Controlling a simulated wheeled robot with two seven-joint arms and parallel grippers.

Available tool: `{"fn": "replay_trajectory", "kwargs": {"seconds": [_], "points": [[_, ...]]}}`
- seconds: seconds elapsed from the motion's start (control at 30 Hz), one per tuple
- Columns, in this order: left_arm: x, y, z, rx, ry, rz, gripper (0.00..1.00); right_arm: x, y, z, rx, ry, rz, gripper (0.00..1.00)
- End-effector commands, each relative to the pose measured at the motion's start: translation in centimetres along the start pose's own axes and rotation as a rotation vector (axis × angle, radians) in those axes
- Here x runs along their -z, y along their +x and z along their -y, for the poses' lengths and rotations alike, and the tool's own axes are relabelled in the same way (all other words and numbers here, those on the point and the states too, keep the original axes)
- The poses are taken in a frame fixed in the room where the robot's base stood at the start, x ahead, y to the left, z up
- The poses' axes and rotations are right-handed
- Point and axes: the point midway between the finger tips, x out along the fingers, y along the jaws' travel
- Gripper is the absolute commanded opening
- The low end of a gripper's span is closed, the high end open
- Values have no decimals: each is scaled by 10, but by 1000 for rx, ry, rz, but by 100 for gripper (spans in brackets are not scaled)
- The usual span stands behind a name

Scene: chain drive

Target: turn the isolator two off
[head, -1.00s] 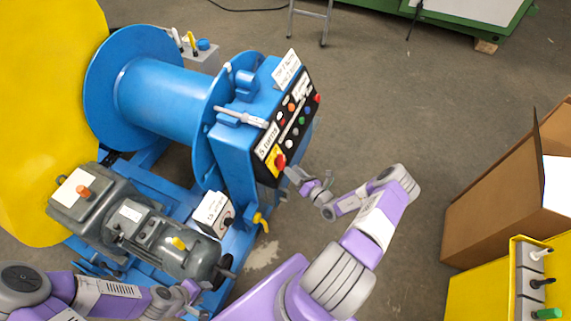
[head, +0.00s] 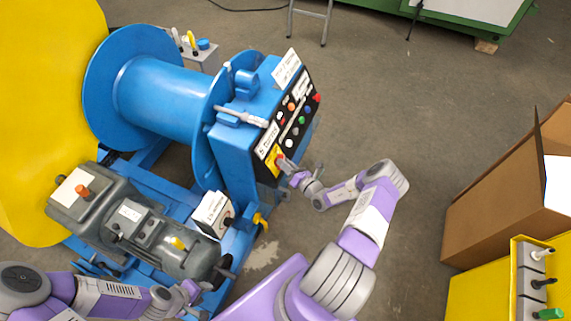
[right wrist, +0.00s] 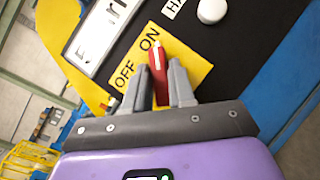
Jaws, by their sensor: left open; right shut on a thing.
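The isolator on the control panel has a red handle (right wrist: 156,62) with a white line, on a yellow plate (right wrist: 190,62) marked OFF and ON. The handle's far end lies beside the word ON. My right gripper (right wrist: 157,78) is shut on this handle, one finger on each side. In the head view my right gripper (head: 284,163) is at the panel's lower corner and hides most of the handle. I cannot read the isolator's number. My left gripper (head: 190,292) is open and empty near the grey motor, at the bottom left.
The black panel (head: 292,122) carries several buttons and white labels. A blue drum (head: 160,95) stands behind it. A labelled box with a black knob (head: 229,222) and a yellow valve handle (head: 261,220) are below. A cardboard box (head: 500,190) stands right, with clear floor between.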

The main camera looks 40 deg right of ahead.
Motion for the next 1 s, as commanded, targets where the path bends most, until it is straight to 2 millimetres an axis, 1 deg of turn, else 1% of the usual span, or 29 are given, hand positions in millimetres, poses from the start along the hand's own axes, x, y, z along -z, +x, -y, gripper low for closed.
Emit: {"fn": "replay_trajectory", "kwargs": {"seconds": [0.27, 0.47, 1.0], "points": [[0, 4, 1, 0, 0, 0, 43, 1, 0, 1, -15, -23, -1, 0], [1, 15, 6, 0, 0, 0, 43, 2, 0, 3, -69, -100, -1, 0], [3, 66, 25, 0, 0, 0, 43, 2, 0, 8, -349, -497, -1, 0]]}}
